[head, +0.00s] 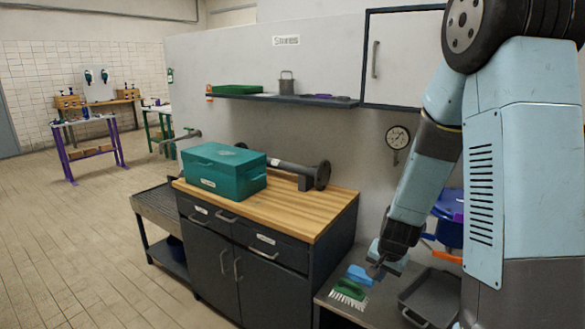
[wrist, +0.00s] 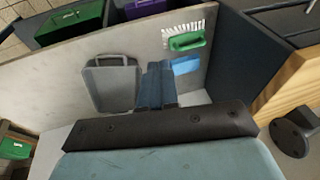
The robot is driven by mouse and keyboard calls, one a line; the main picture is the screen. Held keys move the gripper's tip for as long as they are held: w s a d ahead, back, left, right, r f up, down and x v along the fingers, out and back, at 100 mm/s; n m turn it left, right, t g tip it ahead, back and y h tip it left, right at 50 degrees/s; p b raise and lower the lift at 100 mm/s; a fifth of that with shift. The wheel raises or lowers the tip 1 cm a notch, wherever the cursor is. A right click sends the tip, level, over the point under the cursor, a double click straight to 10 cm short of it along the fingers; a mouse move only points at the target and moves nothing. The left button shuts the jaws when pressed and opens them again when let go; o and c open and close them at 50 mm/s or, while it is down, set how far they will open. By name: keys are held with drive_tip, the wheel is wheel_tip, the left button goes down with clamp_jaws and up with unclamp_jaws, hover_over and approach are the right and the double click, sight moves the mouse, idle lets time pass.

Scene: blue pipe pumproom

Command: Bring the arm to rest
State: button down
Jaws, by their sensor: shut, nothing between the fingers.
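My gripper (head: 376,270) hangs at the end of my lowered arm, over the low grey counter at the right of the head view. In the wrist view its two fingers (wrist: 160,70) are together with nothing between them. A blue block (head: 360,274) lies close beside the fingertips; it also shows in the wrist view (wrist: 186,66), partly behind the fingers. I cannot tell from these views how high the fingers are above the counter.
A green brush (head: 350,289) with white bristles and a grey tray (head: 432,297) lie on the counter (head: 345,312). A wooden-topped cabinet (head: 310,212) bears a teal toolbox (head: 224,170) and a dark flanged pipe (head: 298,170). A wall shelf (head: 285,98) runs above. The left floor is largely open.

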drive_tip(key=s+a+r+n+t, duration=0.1)
drive_tip(key=s+r+n, duration=0.15)
drive_tip(key=r, duration=0.65)
drive_tip(key=s+a+r+n, duration=0.1)
drive_tip(key=s+r, duration=0.3)
drive_tip(key=r, duration=0.5)
drive_tip(key=s+d+r+n+t, duration=0.1)
drive_tip(key=s+r+n, duration=0.2)
drive_tip(key=s+r, duration=0.9)
drive_tip(key=s, duration=0.3)
